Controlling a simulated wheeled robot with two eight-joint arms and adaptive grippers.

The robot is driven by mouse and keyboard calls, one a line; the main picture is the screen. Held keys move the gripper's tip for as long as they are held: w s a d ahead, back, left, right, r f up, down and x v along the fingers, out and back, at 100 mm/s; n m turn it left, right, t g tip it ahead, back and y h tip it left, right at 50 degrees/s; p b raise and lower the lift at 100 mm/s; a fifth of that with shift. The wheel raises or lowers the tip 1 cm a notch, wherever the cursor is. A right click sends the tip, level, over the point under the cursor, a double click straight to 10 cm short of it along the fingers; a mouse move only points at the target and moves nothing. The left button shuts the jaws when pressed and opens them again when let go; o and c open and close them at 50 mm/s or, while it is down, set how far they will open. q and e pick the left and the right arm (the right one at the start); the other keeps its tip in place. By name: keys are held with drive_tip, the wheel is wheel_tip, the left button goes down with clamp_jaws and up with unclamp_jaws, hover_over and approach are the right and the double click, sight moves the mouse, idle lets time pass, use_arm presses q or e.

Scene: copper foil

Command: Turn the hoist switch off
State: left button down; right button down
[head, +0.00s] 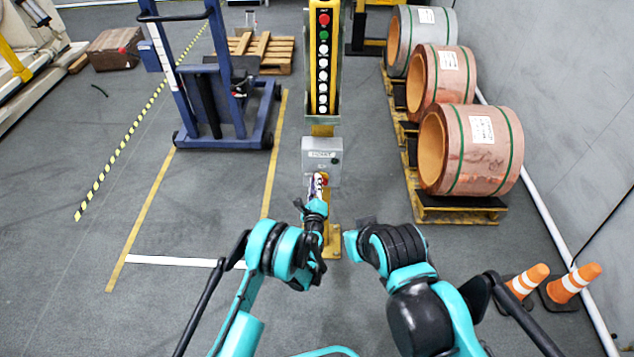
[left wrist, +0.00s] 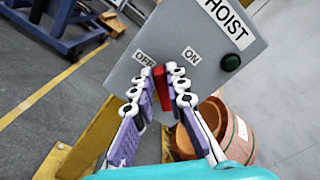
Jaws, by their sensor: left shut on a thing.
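The grey hoist switch box (head: 322,150) is mounted on a post straight ahead in the head view. It also fills the upper middle of the left wrist view (left wrist: 185,30), tilted there, with a HOIST label, an OFF mark on the left and an ON mark on the right. The red switch handle (left wrist: 162,84) sits between and below those marks. My left gripper (left wrist: 163,95) is shut on the handle, a finger on each side, and partly hides it. In the head view the left gripper (head: 318,184) is just below the box front. My right arm's fingers do not show.
A yellow button pendant (head: 323,60) is above the box. A blue lift truck (head: 225,125) stands left. Copper foil coils (head: 482,150) lie on pallets at right. Orange cones (head: 572,283) stand at lower right. The floor at left is mostly clear.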

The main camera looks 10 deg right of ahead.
use_arm(q)
drive_tip(key=n, duration=0.2)
drive_tip(key=f+n, duration=0.1)
drive_tip(key=n, duration=0.2)
drive_tip(key=shift+w+a+f+n, duration=0.1)
drive_tip(key=shift+a+f+n, duration=0.05)
drive_tip(key=shift+a+n, duration=0.2)
drive_tip(key=shift+n, duration=0.25)
drive_tip(key=c, duration=1.5)
unclamp_jaws()
drive_tip(key=shift+d, duration=0.1)
drive_tip(key=shift+c, duration=0.2)
wheel_tip(320, 180, up, 10)
drive_tip(key=shift+f, duration=0.1)
